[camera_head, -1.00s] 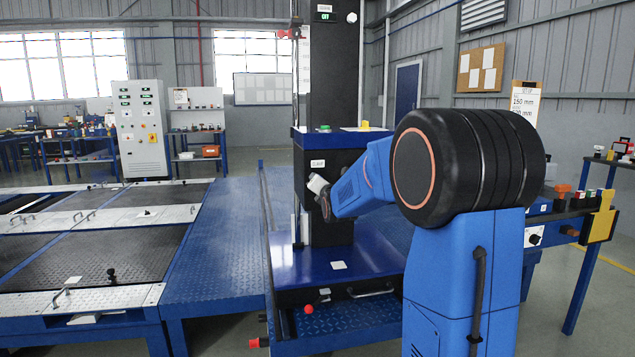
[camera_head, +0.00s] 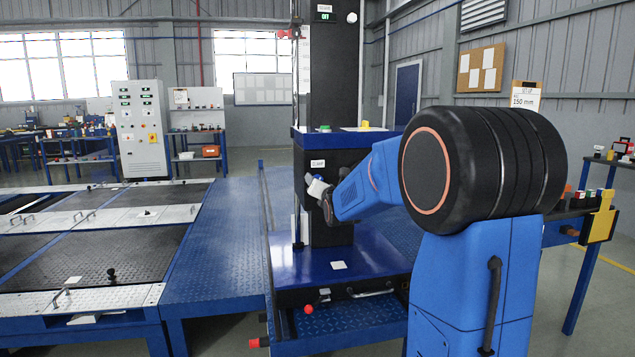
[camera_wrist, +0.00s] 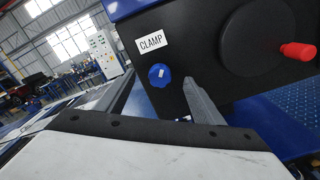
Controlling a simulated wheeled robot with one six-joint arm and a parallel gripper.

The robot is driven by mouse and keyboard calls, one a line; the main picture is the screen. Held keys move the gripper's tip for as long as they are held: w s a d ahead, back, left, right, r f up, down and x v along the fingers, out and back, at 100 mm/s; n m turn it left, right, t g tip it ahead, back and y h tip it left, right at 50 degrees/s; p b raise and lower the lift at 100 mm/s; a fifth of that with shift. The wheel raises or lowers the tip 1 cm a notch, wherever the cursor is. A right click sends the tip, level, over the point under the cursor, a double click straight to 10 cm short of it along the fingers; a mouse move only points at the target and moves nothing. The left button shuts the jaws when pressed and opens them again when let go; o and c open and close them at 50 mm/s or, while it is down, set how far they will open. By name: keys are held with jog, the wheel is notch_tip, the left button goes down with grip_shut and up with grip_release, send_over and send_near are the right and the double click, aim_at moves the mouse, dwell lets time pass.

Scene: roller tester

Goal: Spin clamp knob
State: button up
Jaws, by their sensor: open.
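The clamp knob (camera_wrist: 160,74) is a round blue knob with a white mark on its face. It sits on the dark front panel just below the white CLAMP label (camera_wrist: 151,41). My gripper (camera_head: 313,186) is open and in front of this panel, below the label in the head view. In the wrist view a grey finger (camera_wrist: 203,102) stands close to the right of the knob. The knob is not between the fingers as far as I can see; contact cannot be told.
A black handwheel (camera_wrist: 258,35) with a red handle (camera_wrist: 298,51) is on the same panel, right of the knob. The blue base plate (camera_head: 290,268) of the column lies below. A grey control cabinet (camera_head: 142,130) stands far back left. Treadplate platforms (camera_head: 90,250) lie left.

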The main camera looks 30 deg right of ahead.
jog(key=shift+v, duration=1.9)
jog(key=s+a+f+m+g+y, duration=0.25)
jog(key=s+a+f+m, duration=0.35)
jog(key=s, duration=0.4)
jog(key=s+a+f+m+g+y, duration=0.1)
jog(key=s+a+f+m+g, duration=0.25)
jog(key=s+a+m, duration=0.6)
jog(key=s+a+f+m+g, duration=0.1)
jog(key=s+f+m+g, duration=0.1)
jog(key=s, duration=0.7)
jog(key=s+a+f+m+g+y, duration=0.1)
jog(key=s+a+f+m+g, duration=0.1)
jog(key=s+f+m, duration=0.3)
jog(key=s+a+f+m+g, duration=0.2)
jog(key=s+f+m, duration=0.1)
jog(key=s, duration=1)
jog(key=shift+f+m+g, duration=0.3)
jog(key=shift+f+m, duration=0.1)
jog(key=shift+m, duration=0.35)
jog(key=shift+s+y, duration=0.1)
jog(key=shift+y, duration=0.15)
jog(key=shift+c, duration=0.2)
